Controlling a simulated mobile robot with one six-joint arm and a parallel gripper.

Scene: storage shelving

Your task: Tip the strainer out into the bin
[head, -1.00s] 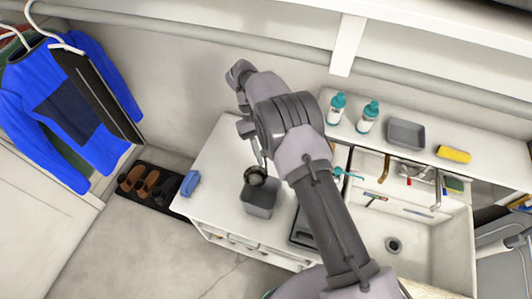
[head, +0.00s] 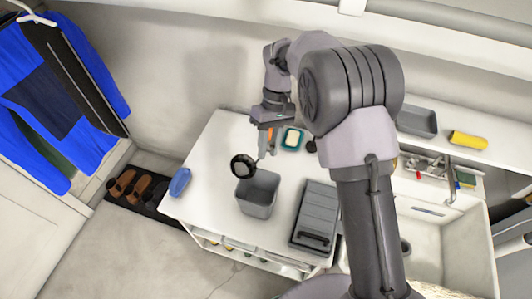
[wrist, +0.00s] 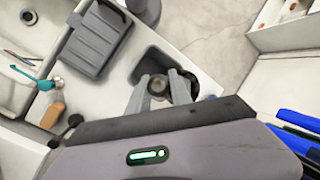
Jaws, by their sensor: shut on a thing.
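My gripper (head: 266,148) is above the white counter, shut on the handle of the strainer. The strainer (head: 243,166) is a small dark round bowl with a paler centre, over the back left edge of the bin. It looks tipped on its side, its round face toward the head camera. The grey open-topped bin (head: 258,193) stands upright on the counter below. In the wrist view, the strainer (wrist: 157,86) shows between the fingers of my gripper (wrist: 160,90), with the bin (wrist: 150,66) behind it. I cannot tell whether anything is in the strainer or bin.
A grey lidded case (head: 316,215) lies right of the bin. A blue sponge-like block (head: 180,182) lies at the counter's left edge. The sink (head: 440,240) is at right. Shoes (head: 135,188) stand on a floor mat.

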